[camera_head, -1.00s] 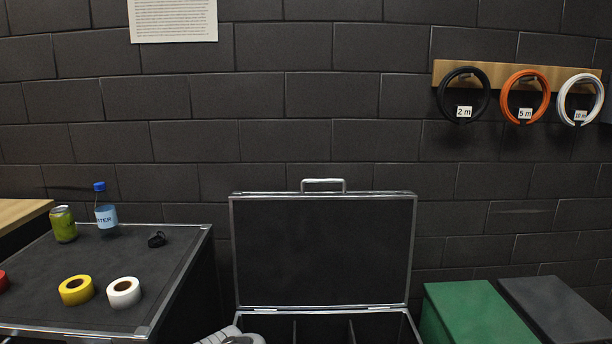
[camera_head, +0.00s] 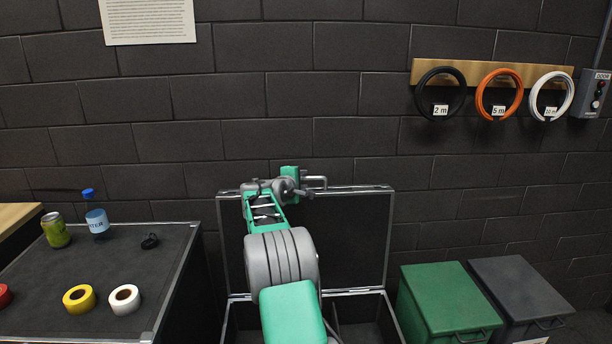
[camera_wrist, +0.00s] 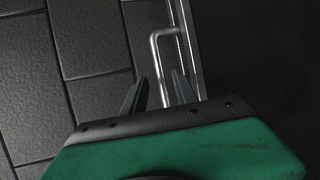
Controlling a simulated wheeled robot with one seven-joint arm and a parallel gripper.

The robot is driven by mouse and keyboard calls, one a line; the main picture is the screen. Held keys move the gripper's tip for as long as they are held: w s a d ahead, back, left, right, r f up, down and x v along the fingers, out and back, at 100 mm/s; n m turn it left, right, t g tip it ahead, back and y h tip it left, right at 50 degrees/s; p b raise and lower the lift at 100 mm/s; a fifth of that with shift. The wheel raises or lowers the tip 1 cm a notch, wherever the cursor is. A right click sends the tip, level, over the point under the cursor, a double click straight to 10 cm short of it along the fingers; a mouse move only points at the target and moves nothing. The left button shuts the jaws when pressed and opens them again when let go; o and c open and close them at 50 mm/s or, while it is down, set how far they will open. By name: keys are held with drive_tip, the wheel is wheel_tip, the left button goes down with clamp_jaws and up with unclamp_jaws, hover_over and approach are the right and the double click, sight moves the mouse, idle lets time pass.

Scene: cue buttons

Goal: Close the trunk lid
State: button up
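The trunk lid (camera_head: 350,235) stands open and upright at the back of the trunk (camera_head: 362,318), in front of the wall. Its metal handle (camera_head: 318,180) sticks up from the top edge, and it also shows in the wrist view (camera_wrist: 154,50). My arm reaches over the trunk and covers the left part of the lid in the head view. My gripper (camera_head: 291,181) is at the lid's top edge by the handle. In the wrist view its two fingers (camera_wrist: 158,82) are apart, with the handle bar showing between them. Whether they touch the handle I cannot tell.
On the left, a dark table (camera_head: 165,265) bears a can (camera_head: 55,230), a bottle (camera_head: 97,218) and tape rolls (camera_head: 79,297). A green box (camera_head: 445,300) and a grey box (camera_head: 520,290) stand right of the trunk. Cable rings (camera_head: 499,94) hang above.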

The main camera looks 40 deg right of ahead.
sight(305, 179)
drive_tip(key=shift+p+x, duration=0.5)
drive_tip(key=shift+x, duration=1.85)
drive_tip(key=shift+a, duration=0.1)
drive_tip(key=shift+c, duration=0.3)
clamp_jaws()
drive_tip(key=shift+f, duration=0.1)
